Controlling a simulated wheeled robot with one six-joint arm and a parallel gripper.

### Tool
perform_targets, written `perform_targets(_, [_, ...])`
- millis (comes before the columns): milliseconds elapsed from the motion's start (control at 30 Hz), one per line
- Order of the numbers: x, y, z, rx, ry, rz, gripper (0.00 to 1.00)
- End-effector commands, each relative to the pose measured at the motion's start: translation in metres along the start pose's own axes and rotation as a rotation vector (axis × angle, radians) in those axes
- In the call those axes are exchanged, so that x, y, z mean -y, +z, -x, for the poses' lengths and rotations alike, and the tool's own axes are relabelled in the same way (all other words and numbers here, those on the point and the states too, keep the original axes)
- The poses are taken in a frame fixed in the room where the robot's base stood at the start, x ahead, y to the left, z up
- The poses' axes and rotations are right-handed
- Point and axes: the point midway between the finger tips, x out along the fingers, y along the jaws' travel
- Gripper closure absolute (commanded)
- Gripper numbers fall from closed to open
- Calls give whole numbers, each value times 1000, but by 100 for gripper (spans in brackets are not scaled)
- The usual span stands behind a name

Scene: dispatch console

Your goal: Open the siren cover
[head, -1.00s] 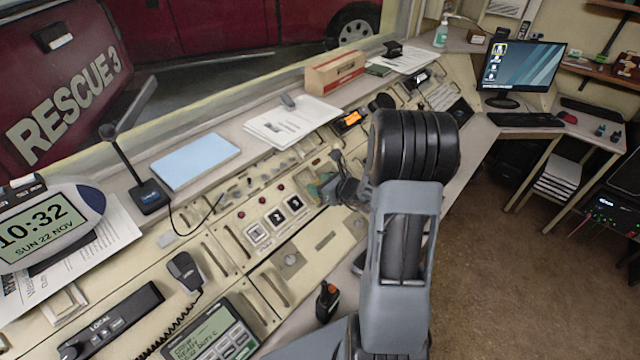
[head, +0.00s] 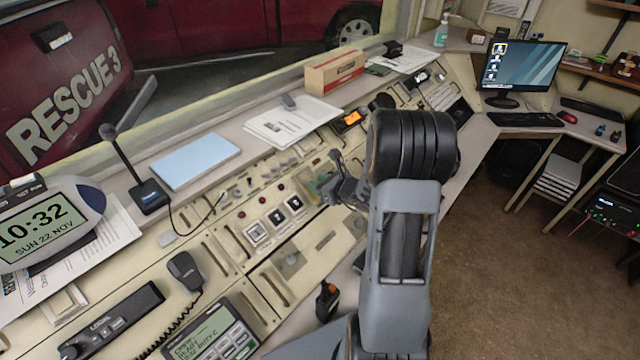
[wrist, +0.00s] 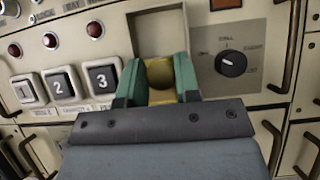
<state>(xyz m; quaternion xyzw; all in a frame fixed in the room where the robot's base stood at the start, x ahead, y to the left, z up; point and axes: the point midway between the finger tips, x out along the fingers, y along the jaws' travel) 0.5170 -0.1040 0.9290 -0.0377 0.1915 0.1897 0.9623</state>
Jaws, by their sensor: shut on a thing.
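My gripper (wrist: 160,82) has green fingers and is shut on a yellow piece (wrist: 160,73), which seems to be the siren cover. Most of this piece is hidden by the fingers and the dark wrist plate, so I cannot tell how far it is tilted. A beige frame with a recessed face (wrist: 158,32) stands just beyond the fingertips. In the head view, my gripper (head: 324,188) is small and low over the console panel, partly behind my arm, and the cover cannot be made out there.
Buttons 1, 2 and 3 (wrist: 102,78) lie left of my gripper, with red lamps (wrist: 95,29) above. A black rotary knob (wrist: 231,63) and a metal handle (wrist: 287,60) are to the right. A desk microphone (head: 150,194) and papers (head: 292,120) lie farther back.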

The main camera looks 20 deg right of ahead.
Motion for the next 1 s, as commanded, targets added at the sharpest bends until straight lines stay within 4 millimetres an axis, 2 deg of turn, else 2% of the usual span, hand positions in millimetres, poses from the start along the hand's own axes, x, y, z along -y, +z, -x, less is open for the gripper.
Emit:
perform_targets(167, [0,2,-1,1,0,1,100])
perform_targets(500, [0,41,-27,0,-1,2,100])
perform_targets(733, [1,40,-27,0,-2,0,100])
perform_targets(767, [1,40,-27,0,-2,0,69])
perform_targets(1000, [0,40,-27,0,-1,0,47])
